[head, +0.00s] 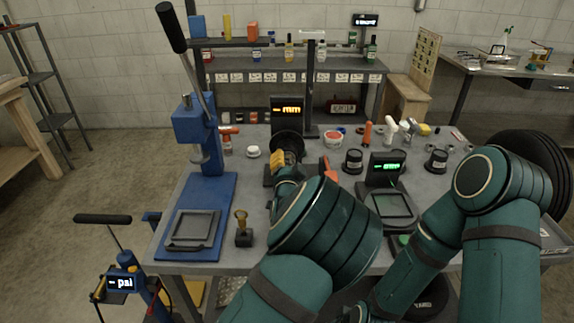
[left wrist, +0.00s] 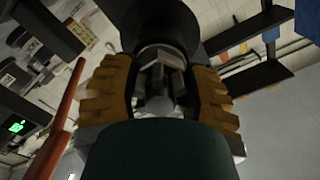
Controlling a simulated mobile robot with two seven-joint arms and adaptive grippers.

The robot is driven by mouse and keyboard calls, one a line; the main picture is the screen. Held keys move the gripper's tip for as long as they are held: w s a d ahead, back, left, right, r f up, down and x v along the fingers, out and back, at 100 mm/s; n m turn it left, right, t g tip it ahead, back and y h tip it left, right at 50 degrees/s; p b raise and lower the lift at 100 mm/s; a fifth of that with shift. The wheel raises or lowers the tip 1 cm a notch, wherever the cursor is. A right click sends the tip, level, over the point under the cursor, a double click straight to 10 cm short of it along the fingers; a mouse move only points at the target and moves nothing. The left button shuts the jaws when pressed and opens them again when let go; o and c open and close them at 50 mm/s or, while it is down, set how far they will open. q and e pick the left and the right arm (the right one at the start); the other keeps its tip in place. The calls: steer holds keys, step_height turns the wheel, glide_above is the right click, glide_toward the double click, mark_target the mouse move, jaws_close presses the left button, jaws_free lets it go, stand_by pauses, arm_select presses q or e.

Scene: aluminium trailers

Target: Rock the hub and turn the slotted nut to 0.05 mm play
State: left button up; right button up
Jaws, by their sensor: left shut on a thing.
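The dark hub (head: 288,143) stands in a fixture near the middle of the bench. In the left wrist view the round black hub (left wrist: 160,22) fills the top centre. My left gripper (head: 284,161) reaches it from the front. Its yellow fingers (left wrist: 160,85) stand on both sides of a grey metal part with dark gaps, which looks like the slotted nut (left wrist: 160,56). The gripper is shut on this part; the exact contact is in shadow. A display reading "mm" (head: 287,109) stands behind the hub; its digits are too small to read. My right gripper is not in view.
A blue press (head: 205,190) stands on the left of the bench. A red-orange tool (head: 328,170) stands close right of my left gripper, also in the left wrist view (left wrist: 68,115). A green display (head: 387,167), black cups (head: 353,161) and a tyre (head: 535,165) are to the right.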

arm_select(q)
steer(key=m, duration=0.6)
steer(key=shift+d+b, duration=0.15)
steer(key=shift+b, duration=0.25)
steer(key=m+b, duration=0.1)
steer(key=m, duration=0.5)
steer(key=shift+m, duration=0.3)
steer(key=o, duration=1.2)
steer(key=s, duration=1.2)
